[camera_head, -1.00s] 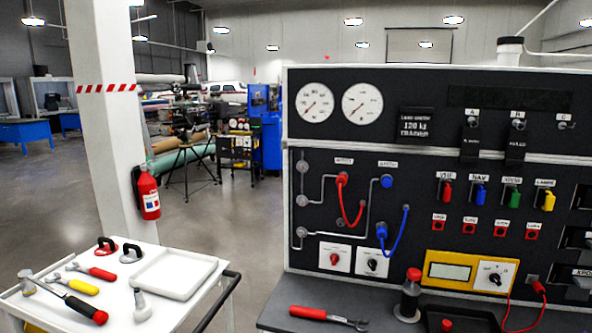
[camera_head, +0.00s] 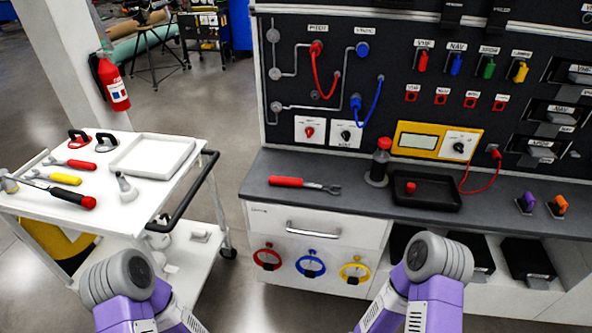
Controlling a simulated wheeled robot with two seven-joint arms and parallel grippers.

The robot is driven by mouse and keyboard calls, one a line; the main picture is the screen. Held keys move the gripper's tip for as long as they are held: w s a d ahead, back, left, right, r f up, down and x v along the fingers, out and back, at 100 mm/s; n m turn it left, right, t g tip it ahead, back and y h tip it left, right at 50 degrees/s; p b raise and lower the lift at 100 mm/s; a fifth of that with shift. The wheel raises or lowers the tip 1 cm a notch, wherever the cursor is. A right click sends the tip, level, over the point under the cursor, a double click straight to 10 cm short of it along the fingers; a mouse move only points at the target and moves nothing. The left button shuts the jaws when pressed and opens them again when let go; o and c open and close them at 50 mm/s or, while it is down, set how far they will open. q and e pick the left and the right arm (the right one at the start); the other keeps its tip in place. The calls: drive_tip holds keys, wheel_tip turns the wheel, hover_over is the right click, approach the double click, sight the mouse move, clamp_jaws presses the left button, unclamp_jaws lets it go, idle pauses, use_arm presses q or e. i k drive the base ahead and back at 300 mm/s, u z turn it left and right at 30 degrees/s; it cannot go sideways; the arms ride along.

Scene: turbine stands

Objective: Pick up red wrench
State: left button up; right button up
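A second red-handled wrench (camera_head: 70,163) lies on the white cart at the left, above a yellow-handled wrench (camera_head: 54,178). Purple and grey links of both my arms show at the bottom edge. Neither gripper is in the picture, and nothing touches either red wrench.
The cart (camera_head: 135,201) also bears a white tray (camera_head: 152,139), suction cups and a red-and-black-handled tool (camera_head: 76,198). The worktop (camera_head: 275,167) holds the bottle (camera_head: 378,168) and a black tray (camera_head: 452,199). A drawer with a handle (camera_head: 313,231) is below. Floor shows between cart and bench.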

sight(273, 180)
drive_tip(key=z, duration=1.15)
drive_tip(key=i, duration=0.95)
drive_tip(key=u, duration=2.25)
